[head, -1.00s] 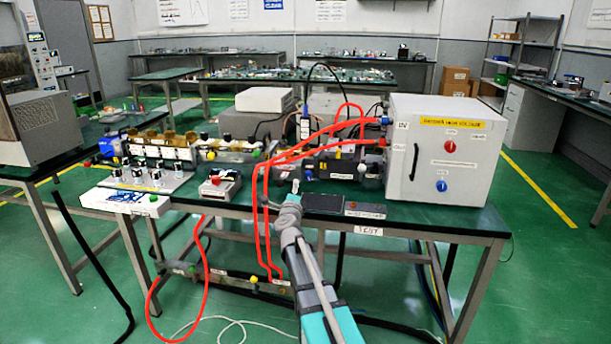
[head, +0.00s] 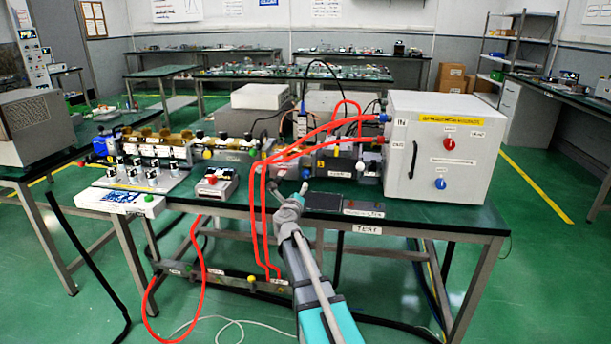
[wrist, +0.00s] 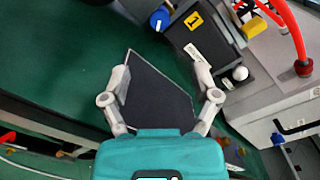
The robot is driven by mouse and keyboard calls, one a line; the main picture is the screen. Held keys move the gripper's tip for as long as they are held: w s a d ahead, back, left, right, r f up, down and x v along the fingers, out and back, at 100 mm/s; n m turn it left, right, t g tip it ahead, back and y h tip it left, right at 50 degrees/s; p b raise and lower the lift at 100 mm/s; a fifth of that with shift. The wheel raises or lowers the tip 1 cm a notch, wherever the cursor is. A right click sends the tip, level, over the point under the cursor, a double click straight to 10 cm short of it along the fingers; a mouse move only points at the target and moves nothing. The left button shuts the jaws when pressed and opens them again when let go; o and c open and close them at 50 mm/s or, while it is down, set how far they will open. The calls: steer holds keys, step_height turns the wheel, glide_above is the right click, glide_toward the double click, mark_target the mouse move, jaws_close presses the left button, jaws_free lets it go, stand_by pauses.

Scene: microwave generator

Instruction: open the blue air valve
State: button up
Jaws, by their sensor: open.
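A small blue knob (head: 306,174) sits on the dark pipe assembly. In the wrist view this blue knob (wrist: 159,18) is at the top, beside a yellow label marked 1. Another blue knob (head: 440,184) is on the front of the white box, below a red knob; it appears in the wrist view at the right (wrist: 278,138). Which one is the air valve I cannot tell for sure. My gripper (head: 290,189) is open and empty above the table's front edge. In the wrist view the open gripper (wrist: 161,78) points toward the pipe knob, apart from it, with a dark flat panel below.
The white box (head: 480,160) stands on the table's right. Red hoses (head: 265,215) hang over the front edge just left of my arm. A dark panel (head: 323,202) lies flat right of my gripper. A small meter box (head: 215,184) and a white control board (head: 118,200) are at the left.

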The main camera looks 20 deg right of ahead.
mark_target(306, 175)
steer(key=x, duration=1.3)
steer(key=shift+w+d, duration=0.15)
steer(key=shift+d, duration=0.05)
jaws_close()
